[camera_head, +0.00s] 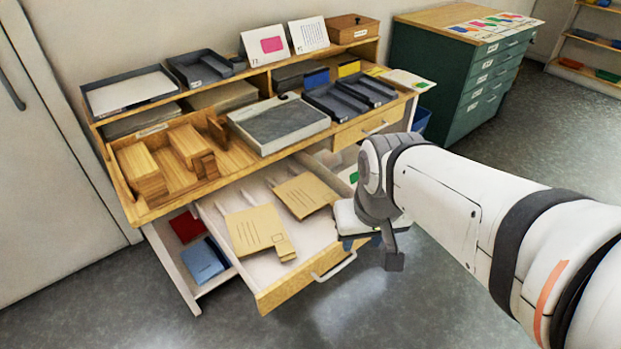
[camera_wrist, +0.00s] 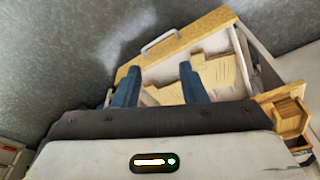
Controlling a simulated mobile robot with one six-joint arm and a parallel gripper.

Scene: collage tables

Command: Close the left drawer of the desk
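The desk's left drawer (camera_head: 310,235) is pulled well out, with its pale interior and wooden front showing. Its metal handle (camera_head: 335,266) is on the front face; the handle also shows in the wrist view (camera_wrist: 160,40). Tan envelopes (camera_head: 258,230) lie inside the drawer. My gripper (camera_head: 362,242) is beside the drawer's front right corner, partly hidden by my wrist. In the wrist view my gripper (camera_wrist: 159,70) has two blue fingers spread apart with nothing held between them. The drawer front lies beyond the fingertips; I cannot tell whether they touch it.
The desk top (camera_head: 235,165) holds a wooden organiser (camera_head: 145,172), a grey box (camera_head: 280,122) and dark trays (camera_head: 335,103). A closed right drawer (camera_head: 368,128) is under the top. A green cabinet (camera_head: 480,75) stands behind at right. The floor (camera_head: 330,325) in front is clear.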

